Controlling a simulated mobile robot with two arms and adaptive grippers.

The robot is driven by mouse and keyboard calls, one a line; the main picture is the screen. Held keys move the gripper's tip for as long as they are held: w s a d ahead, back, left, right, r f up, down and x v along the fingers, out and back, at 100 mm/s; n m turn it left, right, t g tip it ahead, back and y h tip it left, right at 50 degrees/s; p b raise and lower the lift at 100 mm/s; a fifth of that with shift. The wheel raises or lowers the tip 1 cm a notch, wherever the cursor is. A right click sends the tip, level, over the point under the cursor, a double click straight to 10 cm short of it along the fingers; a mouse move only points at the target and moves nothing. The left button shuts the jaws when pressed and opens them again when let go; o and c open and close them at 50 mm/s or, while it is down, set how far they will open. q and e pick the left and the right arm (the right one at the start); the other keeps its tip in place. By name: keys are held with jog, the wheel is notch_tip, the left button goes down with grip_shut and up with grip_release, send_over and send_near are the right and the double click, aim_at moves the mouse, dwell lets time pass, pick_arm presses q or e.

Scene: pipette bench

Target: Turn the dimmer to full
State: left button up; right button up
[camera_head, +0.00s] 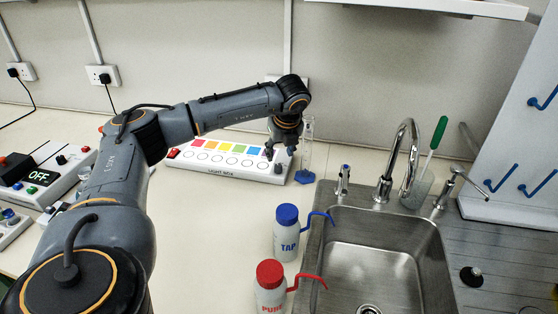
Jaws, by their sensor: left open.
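The white light box (222,166) lies on the bench at the centre back, with a row of coloured squares and white round spots. A small dark knob (278,169) at its right end looks like the dimmer. Its pointer is too small to read. A red rocker switch (173,153) sits at its left end. My left gripper (280,153) is open and points down over the right end of the box, just behind the knob in the picture. I cannot tell if it touches anything. My right gripper is not in view.
A glass cylinder (306,160) stands close to the right of my left gripper. Blue-capped (286,236) and red-capped (270,284) wash bottles stand left of the sink (372,262). A control box marked OFF (40,177) is at the left. The bench before the light box is clear.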

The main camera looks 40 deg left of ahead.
aim_at(278, 165)
pick_arm(q)
jog(key=p+x, duration=0.1)
jog(key=x, duration=0.6)
jog(key=shift+w+f, duration=0.2)
grip_shut()
